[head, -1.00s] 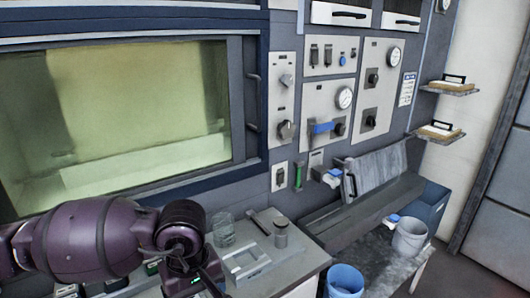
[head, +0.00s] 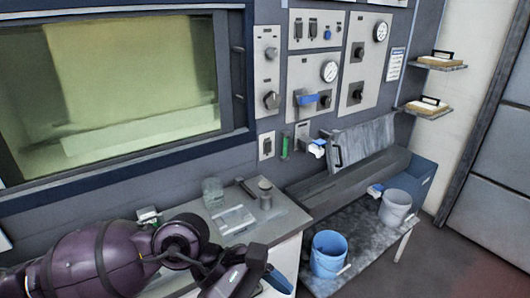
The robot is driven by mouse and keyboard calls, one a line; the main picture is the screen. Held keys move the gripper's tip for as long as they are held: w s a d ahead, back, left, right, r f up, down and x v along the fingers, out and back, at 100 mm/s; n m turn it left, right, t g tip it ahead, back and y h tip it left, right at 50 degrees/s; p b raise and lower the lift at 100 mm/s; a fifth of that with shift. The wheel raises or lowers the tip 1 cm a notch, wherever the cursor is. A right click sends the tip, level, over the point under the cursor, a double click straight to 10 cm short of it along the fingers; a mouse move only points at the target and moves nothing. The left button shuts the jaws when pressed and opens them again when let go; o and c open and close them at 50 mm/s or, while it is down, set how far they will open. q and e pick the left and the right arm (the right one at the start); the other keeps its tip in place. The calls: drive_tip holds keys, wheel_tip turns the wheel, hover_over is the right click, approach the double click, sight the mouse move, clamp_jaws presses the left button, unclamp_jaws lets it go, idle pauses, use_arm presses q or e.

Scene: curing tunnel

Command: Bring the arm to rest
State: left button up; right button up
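My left arm, with dark purple links, comes in from the lower left and reaches along the front of the grey counter (head: 287,222). Its dark gripper (head: 243,274) is at the bottom of the head view, low in front of the counter. The fingers are dark and partly cut off, so I cannot tell whether they are open or shut, and I see nothing clearly held. My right gripper is not in view.
A glass jar (head: 213,193) and a metal cylinder (head: 265,194) stand on the counter. A blue bucket (head: 328,256) and a grey bucket (head: 395,207) stand on a low bench (head: 362,232) at right. Open floor (head: 440,262) lies at lower right.

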use_arm(q)
wheel_tip(320, 180, up, 12)
drive_tip(key=w+d+f+n+t+h, duration=0.15)
drive_tip(key=n+t+h, duration=0.45)
drive_tip(key=n+h, duration=0.7)
drive_tip(key=w+a+r+n+t+y, duration=0.2)
drive_tip(key=w+a+n+t+y, duration=0.4)
drive_tip(key=n+t, duration=0.95)
drive_tip(key=w+a+f+n+y, duration=0.2)
drive_tip(key=a+f+n+y, duration=0.3)
drive_tip(key=a+n+y, duration=0.4)
drive_tip(key=w+a+f+n+y, duration=0.1)
drive_tip(key=a+f+n+y, duration=0.4)
drive_tip(key=n, duration=0.6)
drive_tip(key=s+a+f+n+g+y, duration=0.3)
drive_tip(key=s+a+f+n+g, duration=0.15)
drive_tip(key=f, duration=0.25)
drive_tip(key=s+a+f+n+g+y, duration=0.2)
drive_tip(key=s+a+f+n+g, duration=0.25)
drive_tip(key=s+f, duration=0.2)
drive_tip(key=s+f+n+g+h, duration=0.1)
drive_tip(key=s+f+n+g, duration=0.4)
drive_tip(key=s, duration=0.5)
drive_tip(key=w+f+m+t, duration=0.2)
drive_tip(key=w+f+t, duration=0.6)
drive_tip(key=f, duration=0.3)
drive_tip(key=shift+a+h, duration=0.15)
drive_tip(key=shift+h, duration=0.25)
drive_tip(key=shift+f, duration=0.1)
